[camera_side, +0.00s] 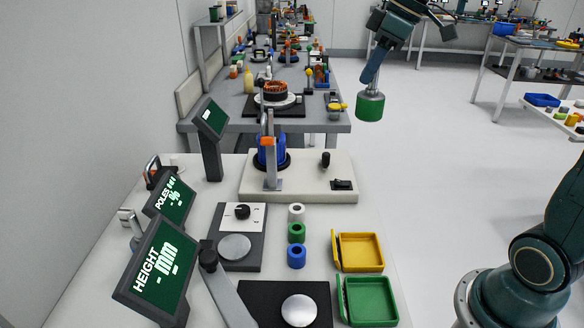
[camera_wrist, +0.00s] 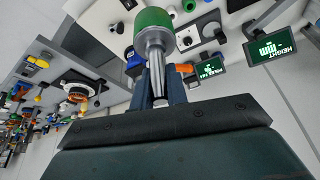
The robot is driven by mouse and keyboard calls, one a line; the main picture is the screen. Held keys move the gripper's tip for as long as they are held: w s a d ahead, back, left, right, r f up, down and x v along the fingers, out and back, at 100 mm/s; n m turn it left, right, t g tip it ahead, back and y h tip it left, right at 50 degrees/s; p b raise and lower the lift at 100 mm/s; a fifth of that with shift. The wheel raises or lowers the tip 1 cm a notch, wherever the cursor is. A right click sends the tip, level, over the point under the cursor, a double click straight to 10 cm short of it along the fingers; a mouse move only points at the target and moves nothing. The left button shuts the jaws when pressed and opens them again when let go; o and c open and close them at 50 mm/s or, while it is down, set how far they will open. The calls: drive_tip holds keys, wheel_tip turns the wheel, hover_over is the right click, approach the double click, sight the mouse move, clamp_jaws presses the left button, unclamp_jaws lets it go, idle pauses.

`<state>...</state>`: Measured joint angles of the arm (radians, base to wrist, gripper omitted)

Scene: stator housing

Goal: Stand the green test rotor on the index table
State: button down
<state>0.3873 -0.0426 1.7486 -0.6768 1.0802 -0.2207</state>
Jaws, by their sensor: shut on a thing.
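The green test rotor (camera_side: 370,106) is a thick green cylinder with a grey end. My gripper (camera_side: 370,77) is shut on its shaft, and the rotor hangs nearly upright in the air, right of the benches. In the wrist view, my gripper (camera_wrist: 160,88) holds the metal shaft, with the green rotor (camera_wrist: 152,18) beyond the fingertips. Two silver discs could be the index table: one on a dark base with a knob panel (camera_side: 235,247), and one on a black plate (camera_side: 298,310). I cannot tell which. Both are empty and well away from the rotor.
A beige base (camera_side: 300,190) carries a blue part in a clamp (camera_side: 271,150). White, green and blue rings (camera_side: 296,234) stand beside yellow (camera_side: 358,252) and green trays (camera_side: 370,300). HEIGHT (camera_side: 158,270) and POLES (camera_side: 170,197) screens line the left. A copper-wound ring (camera_side: 275,90) sits on the far bench.

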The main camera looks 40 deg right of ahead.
drive_tip(key=shift+w+a+r, duration=0.1)
drive_tip(key=shift+w+r, duration=0.1)
drive_tip(key=shift+r, duration=0.2)
drive_tip(key=w+a+r+n+g+y, duration=0.1)
drive_tip(key=w+a+n, duration=0.1)
drive_tip(key=w+a, duration=0.35)
drive_tip(key=w+a+n, duration=0.2)
drive_tip(key=w+a, duration=0.1)
drive_tip(key=a, duration=0.5)
drive_tip(key=w+a+f+n+g+y, duration=0.1)
drive_tip(key=a+f+n, duration=0.3)
drive_tip(key=a, duration=1)
drive_tip(key=shift+w+x, duration=0.2)
drive_tip(key=shift+x, duration=0.95)
drive_tip(key=shift+f, duration=0.1)
wheel_tip(320, 180, down, 15)
drive_tip(key=shift+f, duration=0.25)
drive_tip(key=shift+f, duration=0.15)
drive_tip(key=shift+f, duration=2)
drive_tip(key=shift+f, duration=0.1)
